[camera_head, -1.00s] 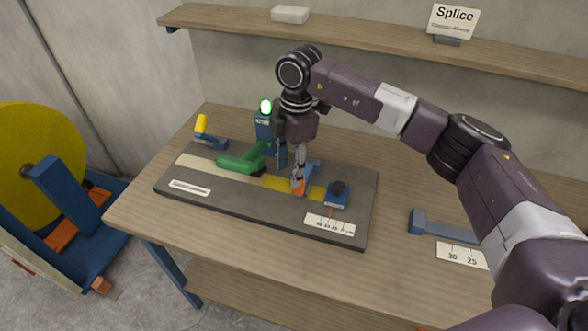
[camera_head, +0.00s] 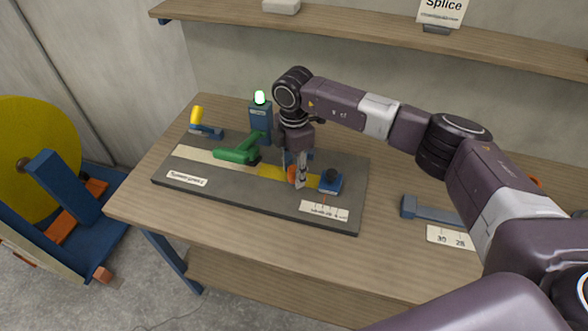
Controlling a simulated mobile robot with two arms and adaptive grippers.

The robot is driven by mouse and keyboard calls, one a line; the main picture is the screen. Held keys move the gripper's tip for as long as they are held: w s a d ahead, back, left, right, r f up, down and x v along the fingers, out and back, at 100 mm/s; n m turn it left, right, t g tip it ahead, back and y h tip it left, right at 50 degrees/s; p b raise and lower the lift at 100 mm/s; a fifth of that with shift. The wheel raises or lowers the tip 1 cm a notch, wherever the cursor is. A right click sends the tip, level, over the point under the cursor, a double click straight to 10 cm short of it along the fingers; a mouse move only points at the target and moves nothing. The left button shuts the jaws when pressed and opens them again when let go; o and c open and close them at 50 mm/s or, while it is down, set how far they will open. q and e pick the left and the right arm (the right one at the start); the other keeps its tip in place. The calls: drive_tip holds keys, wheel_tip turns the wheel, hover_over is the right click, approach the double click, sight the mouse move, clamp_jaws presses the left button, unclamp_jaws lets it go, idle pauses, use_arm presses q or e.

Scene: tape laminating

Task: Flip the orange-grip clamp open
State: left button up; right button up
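The orange-grip clamp (camera_head: 292,174) sits on the right part of the dark grey board (camera_head: 240,197), over the yellow strip. Only a small patch of its orange grip shows, because my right gripper covers most of it. My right gripper (camera_head: 299,183) points down at the orange grip from above, its fingers right at it. Whether the fingers are closed on the grip is too small to tell. A green-handled clamp (camera_head: 238,151) lies to the left on the same board. My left gripper is not in view.
A blue block with a dark knob (camera_head: 330,182) stands close to the right of my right gripper. A blue post with a lit green lamp (camera_head: 260,115) stands behind the board. A blue tool (camera_head: 430,211) lies at the right. A shelf (camera_head: 350,32) runs behind the table.

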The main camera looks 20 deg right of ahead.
drive_tip(key=c, duration=0.4)
clamp_jaws()
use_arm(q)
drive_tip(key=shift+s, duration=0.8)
